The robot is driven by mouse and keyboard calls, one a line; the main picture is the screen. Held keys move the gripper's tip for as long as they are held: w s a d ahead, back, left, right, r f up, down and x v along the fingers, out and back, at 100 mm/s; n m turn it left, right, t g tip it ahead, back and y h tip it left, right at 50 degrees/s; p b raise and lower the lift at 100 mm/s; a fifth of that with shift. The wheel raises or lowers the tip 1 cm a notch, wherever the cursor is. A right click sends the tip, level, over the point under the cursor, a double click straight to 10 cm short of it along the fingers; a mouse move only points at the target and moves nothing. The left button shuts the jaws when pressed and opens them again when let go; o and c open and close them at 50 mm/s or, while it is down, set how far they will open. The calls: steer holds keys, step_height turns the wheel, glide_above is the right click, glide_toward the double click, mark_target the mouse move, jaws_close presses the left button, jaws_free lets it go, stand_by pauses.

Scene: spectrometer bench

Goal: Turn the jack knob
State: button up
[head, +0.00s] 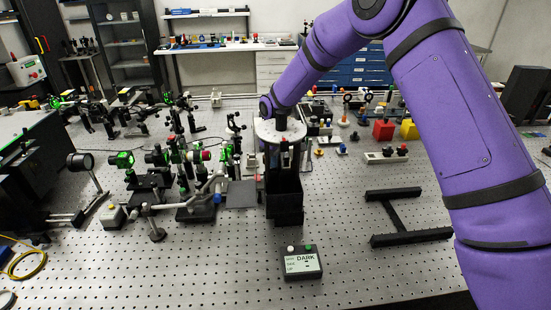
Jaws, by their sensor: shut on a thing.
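My gripper (284,165) hangs below the white disc at the end of my purple arm, pointing down over the middle of the bench. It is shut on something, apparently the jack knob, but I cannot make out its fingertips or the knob. A small blue knob (217,199) shows farther left, apart from my gripper.
Green-lit optics (122,160) and mounts crowd the left. A small display box reading "DARK" (302,263) lies in front. A black H-shaped frame (402,214) lies at right; red (383,130) and yellow (409,130) blocks stand behind. The front bench is mostly clear.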

steer(key=shift+s+f, duration=0.1)
steer(key=shift+f, duration=0.05)
steer(key=o, duration=0.9)
steer(key=shift+o, duration=0.2)
